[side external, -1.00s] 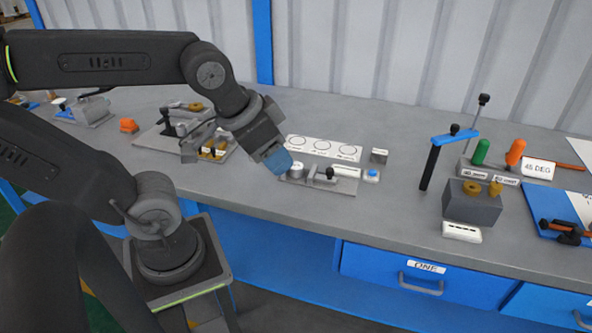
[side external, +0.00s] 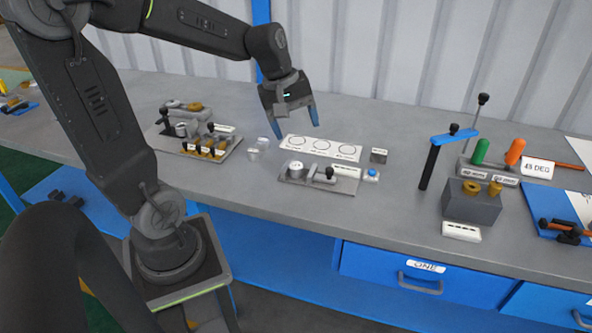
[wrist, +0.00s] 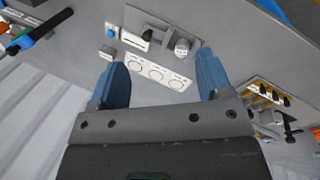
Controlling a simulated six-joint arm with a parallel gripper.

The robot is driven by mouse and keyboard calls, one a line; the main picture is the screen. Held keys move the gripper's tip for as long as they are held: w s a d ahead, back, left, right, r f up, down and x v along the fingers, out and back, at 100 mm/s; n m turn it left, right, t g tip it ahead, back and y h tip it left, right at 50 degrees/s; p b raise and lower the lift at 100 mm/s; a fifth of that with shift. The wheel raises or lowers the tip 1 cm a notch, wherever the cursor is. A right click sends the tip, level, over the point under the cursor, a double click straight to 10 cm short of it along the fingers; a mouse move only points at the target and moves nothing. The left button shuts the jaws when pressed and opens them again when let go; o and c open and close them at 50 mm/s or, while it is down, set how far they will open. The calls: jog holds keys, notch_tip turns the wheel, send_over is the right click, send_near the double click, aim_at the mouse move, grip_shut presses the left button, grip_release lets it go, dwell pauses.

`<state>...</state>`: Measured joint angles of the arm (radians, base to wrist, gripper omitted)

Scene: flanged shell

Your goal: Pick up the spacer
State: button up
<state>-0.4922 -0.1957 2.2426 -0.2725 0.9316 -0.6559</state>
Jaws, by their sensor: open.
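I cannot tell for certain which part is the spacer. A silver round part (side external: 296,169) sits on a grey fixture plate (side external: 318,184) with a black-knobbed clamp; it also shows in the wrist view (wrist: 182,47). A white card (side external: 320,149) with three printed circles lies behind the plate, and its circles look empty. My gripper (side external: 296,131) is open and empty, above the far side of the card and pointing down. In the wrist view my gripper (wrist: 164,62) has its blue fingers apart, with the card (wrist: 160,71) showing between them.
Small pale pieces (side external: 256,150) stand left of the card. A fixture with brass parts (side external: 200,140) is farther left. A small grey block (side external: 379,156) and a blue button (side external: 371,174) are right of the card.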

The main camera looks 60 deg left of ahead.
aim_at(296, 165)
jog(key=w+a+f+n+h, duration=0.1)
jog(key=a+f+n, duration=0.3)
jog(key=a+n, duration=0.3)
jog(key=w+a+f+n+h, duration=0.1)
jog(key=a+f+n, duration=0.2)
jog(key=a+n, duration=0.35)
jog(key=shift+m, duration=0.65)
jog(key=x, duration=0.4)
jog(key=a+x, duration=0.1)
jog(key=x, duration=0.8)
jog(key=shift+w+a+f, duration=0.1)
jog(key=shift+f, duration=0.2)
jog(key=c, duration=1.1)
jog(key=shift+c, duration=0.2)
jog(key=shift+r, duration=0.15)
